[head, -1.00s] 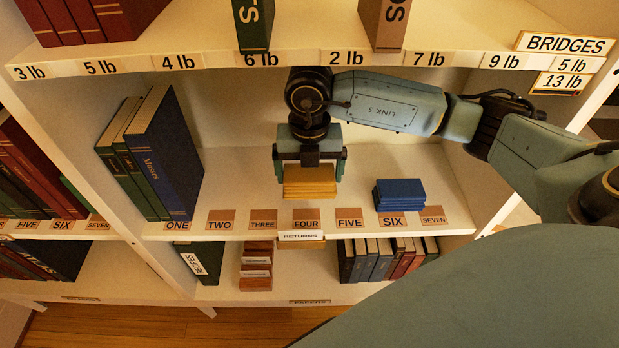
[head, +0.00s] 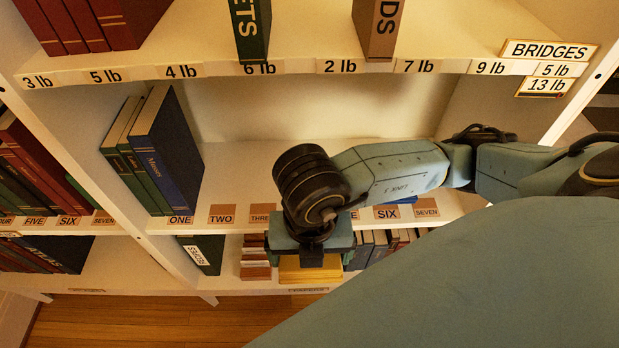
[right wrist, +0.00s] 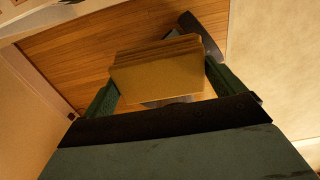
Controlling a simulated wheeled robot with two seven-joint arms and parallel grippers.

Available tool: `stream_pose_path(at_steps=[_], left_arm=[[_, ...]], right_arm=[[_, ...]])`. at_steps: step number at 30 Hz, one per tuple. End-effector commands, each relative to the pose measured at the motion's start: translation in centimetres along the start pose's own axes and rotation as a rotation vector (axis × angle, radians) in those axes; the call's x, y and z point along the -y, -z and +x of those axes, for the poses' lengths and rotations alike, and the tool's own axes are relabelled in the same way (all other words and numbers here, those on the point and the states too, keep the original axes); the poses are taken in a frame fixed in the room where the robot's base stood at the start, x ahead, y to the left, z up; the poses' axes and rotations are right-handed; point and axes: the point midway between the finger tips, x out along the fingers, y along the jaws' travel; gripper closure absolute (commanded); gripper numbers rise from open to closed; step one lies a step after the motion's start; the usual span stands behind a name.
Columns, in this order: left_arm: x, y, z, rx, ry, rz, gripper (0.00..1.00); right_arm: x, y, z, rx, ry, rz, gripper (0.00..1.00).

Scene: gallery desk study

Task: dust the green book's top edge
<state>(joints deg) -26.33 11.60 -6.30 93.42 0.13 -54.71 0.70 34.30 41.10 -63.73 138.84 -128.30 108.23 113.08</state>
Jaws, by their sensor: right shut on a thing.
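A dark green book (head: 249,28) with white letters ending in "ETS" stands on the upper shelf; its top is cut off by the frame. Other green books (head: 135,165) lean against a blue book on the middle shelf, and a dark green one (head: 208,255) is on the lower shelf. I cannot tell which is meant. My right gripper (head: 310,262) is shut on a yellow folded, layered pad (head: 311,275), in front of the lower shelf and apart from the green books. The right wrist view shows the pad (right wrist: 158,78) between both fingers. My left gripper is not in view.
The upper shelf edge (head: 215,70) carries weight labels and overhangs the middle shelf. The middle shelf's centre is bare. A blue stack is mostly hidden behind my right arm. A brown book (head: 380,30) stands on the upper shelf. Wooden floor (head: 150,320) lies below.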

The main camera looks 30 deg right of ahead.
Motion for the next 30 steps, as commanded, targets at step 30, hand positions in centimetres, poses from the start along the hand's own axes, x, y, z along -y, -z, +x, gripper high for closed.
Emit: stream_pose_path(at_steps=[30], left_arm=[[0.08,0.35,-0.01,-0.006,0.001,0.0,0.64]], right_arm=[[0.01,0.28,0.0,0.0,0.0,0.0,0.24]])
